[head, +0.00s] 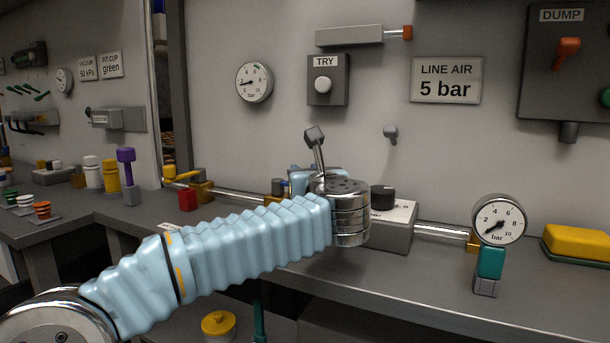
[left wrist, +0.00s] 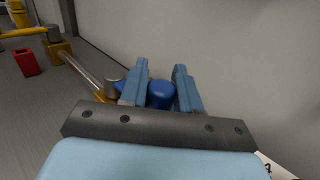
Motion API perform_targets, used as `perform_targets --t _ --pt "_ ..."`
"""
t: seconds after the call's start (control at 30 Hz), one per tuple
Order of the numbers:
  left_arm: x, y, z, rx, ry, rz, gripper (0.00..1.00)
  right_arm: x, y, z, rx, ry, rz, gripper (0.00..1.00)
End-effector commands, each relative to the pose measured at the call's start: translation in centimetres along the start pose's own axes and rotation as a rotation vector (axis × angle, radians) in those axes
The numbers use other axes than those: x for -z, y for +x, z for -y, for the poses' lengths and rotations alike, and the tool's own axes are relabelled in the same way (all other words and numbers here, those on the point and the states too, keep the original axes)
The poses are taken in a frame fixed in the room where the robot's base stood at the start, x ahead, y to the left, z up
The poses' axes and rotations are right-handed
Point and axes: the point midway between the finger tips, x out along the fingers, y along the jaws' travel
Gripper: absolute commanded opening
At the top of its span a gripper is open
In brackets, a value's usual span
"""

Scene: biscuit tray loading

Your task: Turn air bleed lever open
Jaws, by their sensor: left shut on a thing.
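My left gripper (head: 303,180) reaches the air line along the back of the bench, mostly hidden behind its own wrist in the head view. In the left wrist view its two blue fingers (left wrist: 161,88) stand on either side of a rounded blue part (left wrist: 160,95) and are shut on it. This part sits at the pipe and seems to be the air bleed lever; no label shows on it. Its full shape and angle are hidden by the fingers. My right gripper is in neither view.
A grey box with a black knob (head: 382,196) stands just right of my wrist. A gauge (head: 499,220) stands farther right, beside a yellow sponge-like block (head: 579,243). A red block (head: 188,199) and a yellow valve handle (head: 184,177) are left along the pipe (head: 241,196).

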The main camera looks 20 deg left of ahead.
Motion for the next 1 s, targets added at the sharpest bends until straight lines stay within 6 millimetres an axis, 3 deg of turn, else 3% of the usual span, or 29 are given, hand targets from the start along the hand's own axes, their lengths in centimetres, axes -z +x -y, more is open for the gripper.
perform_targets --t 0.33,0.37,0.47,0.8,1.0 --pt "-0.1 0.1 0.0 -0.002 -0.002 0.002 0.00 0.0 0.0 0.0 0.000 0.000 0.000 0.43" --pt "-0.1 0.1 0.0 -0.002 -0.002 0.002 0.36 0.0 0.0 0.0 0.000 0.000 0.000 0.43" --pt "-0.1 0.1 0.0 -0.002 -0.001 0.002 0.51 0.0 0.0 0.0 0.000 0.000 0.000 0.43" --pt "0.0 -0.2 -0.1 -0.002 -0.001 0.002 0.53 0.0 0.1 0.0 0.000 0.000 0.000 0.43" --pt "0.2 -3.3 0.0 0.001 -0.001 0.003 0.53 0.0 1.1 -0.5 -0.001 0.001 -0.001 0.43"
